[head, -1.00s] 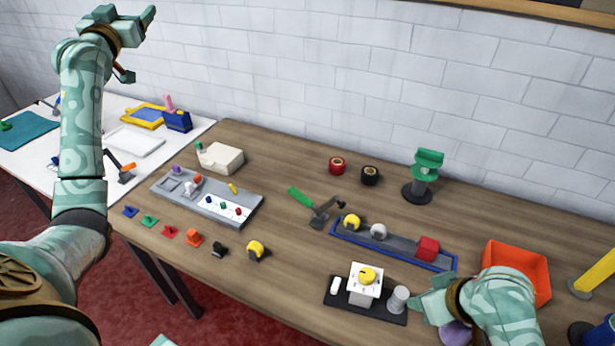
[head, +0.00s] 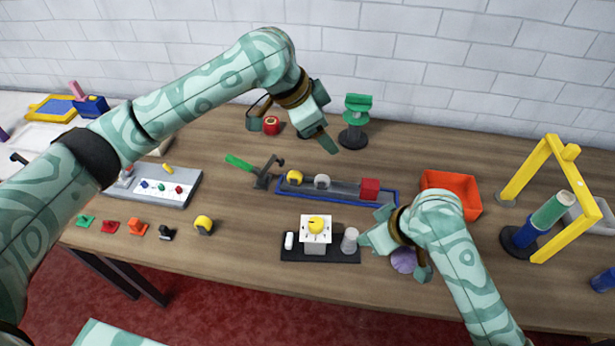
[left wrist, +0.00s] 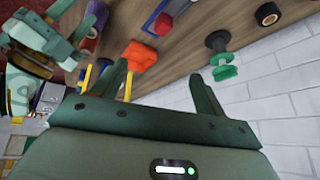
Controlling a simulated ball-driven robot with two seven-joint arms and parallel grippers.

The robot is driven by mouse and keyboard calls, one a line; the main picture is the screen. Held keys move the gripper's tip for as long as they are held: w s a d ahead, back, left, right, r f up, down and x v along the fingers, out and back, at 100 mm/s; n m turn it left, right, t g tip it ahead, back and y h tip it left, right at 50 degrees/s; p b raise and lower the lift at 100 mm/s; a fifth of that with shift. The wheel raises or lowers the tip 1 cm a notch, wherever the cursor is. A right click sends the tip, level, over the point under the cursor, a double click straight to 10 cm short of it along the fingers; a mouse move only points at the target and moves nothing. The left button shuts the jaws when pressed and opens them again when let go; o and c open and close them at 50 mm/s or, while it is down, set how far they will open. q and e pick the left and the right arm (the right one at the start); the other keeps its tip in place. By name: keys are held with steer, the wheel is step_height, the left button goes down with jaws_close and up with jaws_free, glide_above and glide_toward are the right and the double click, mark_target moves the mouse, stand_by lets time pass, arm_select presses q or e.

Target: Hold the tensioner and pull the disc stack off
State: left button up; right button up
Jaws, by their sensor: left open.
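A green stack of discs (head: 358,104) sits on a post with a round black base (head: 352,138) at the back of the table, which looks like the tensioner. It also shows in the left wrist view, the green discs (left wrist: 223,68) right of my fingers. My left gripper (head: 327,142) is open and empty, in the air near the stand, apart from it in the picture; one finger is hidden in the head view.
A blue-edged tray (head: 338,194) with a red block lies in front of the stand. An orange bin (head: 452,190) and a yellow frame (head: 548,190) stand at the right. A red roll (head: 271,125) is left of the stand. A purple round object (head: 404,261) lies under my right arm.

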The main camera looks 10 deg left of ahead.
mark_target(307, 228)
arm_select(q)
steer(key=s+f+m+g+y, duration=0.3)
steer(key=s+f+g+y, duration=0.15)
steer(key=s+f, duration=0.45)
steer(key=shift+t+y, duration=0.25)
steer(key=shift+t, duration=0.2)
steer(key=f, duration=1)
steer(key=a+f, duration=0.1)
steer(key=f, duration=0.5)
steer(key=shift+c, duration=0.3)
